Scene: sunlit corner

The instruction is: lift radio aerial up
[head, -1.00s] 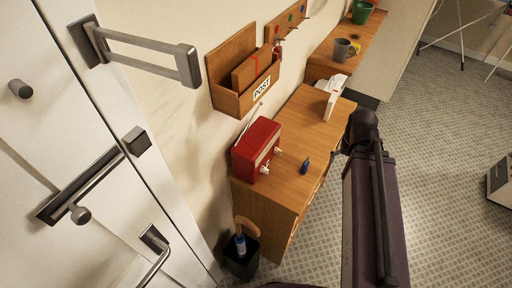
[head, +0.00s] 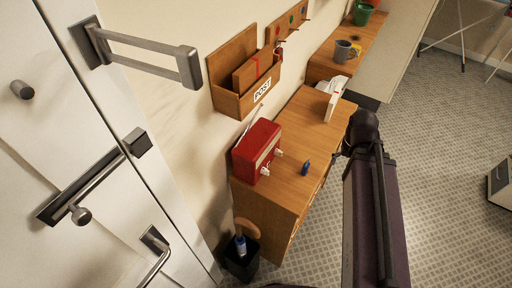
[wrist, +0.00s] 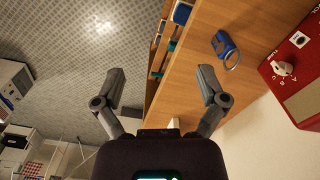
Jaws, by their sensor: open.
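The red radio (head: 257,150) stands on the near end of the wooden cabinet, against the wall. Its thin pale aerial (head: 254,117) shows in the head view as a slanting rod behind the radio, close to the wall and below the post box. In the wrist view, part of the radio (wrist: 300,75) with a white knob shows at the right edge; the aerial is not seen there. My gripper (wrist: 162,78) is open and empty, its fingers wide apart, with the radio off to the right of them. In the head view the fingers cannot be made out.
A small blue object (head: 306,166) lies on the wooden top (head: 300,130) beside the radio; its ring shows in the wrist view (wrist: 226,46). A wooden post box (head: 236,102) hangs above. A white box (head: 333,100) stands further back. A dark bin (head: 241,262) sits below.

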